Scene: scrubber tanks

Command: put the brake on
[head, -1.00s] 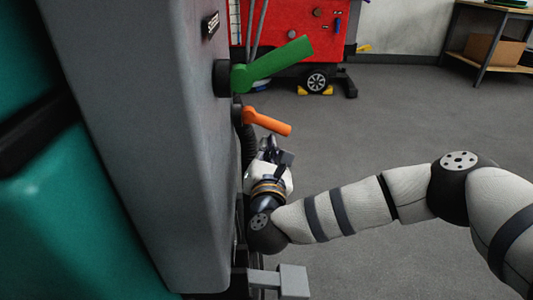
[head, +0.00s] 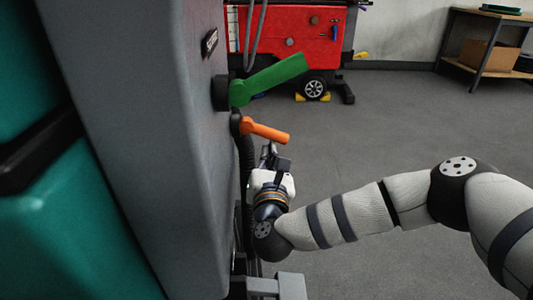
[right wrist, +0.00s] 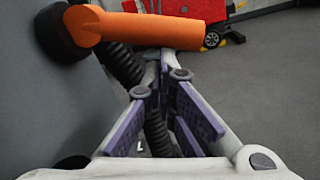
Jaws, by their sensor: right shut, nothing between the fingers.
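An orange lever (head: 265,131) sticks out to the right from a black pivot on the grey panel (head: 150,130), tilted slightly down. A larger green lever (head: 270,79) is above it, its free end tilted up. I cannot tell from labels which one is the brake. My right gripper (head: 272,155) is just below the orange lever, shut and empty. In the right wrist view the orange lever (right wrist: 155,31) crosses beyond the fingertips of the gripper (right wrist: 160,80); I cannot tell whether they touch. My left gripper is not in view.
A grey pedal-like block (head: 291,286) is low beside the panel. A black ribbed hose (right wrist: 122,65) runs behind the fingers. A red machine (head: 300,35) on wheels stands at the back, with a shelf (head: 490,50) at right. The floor between is clear.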

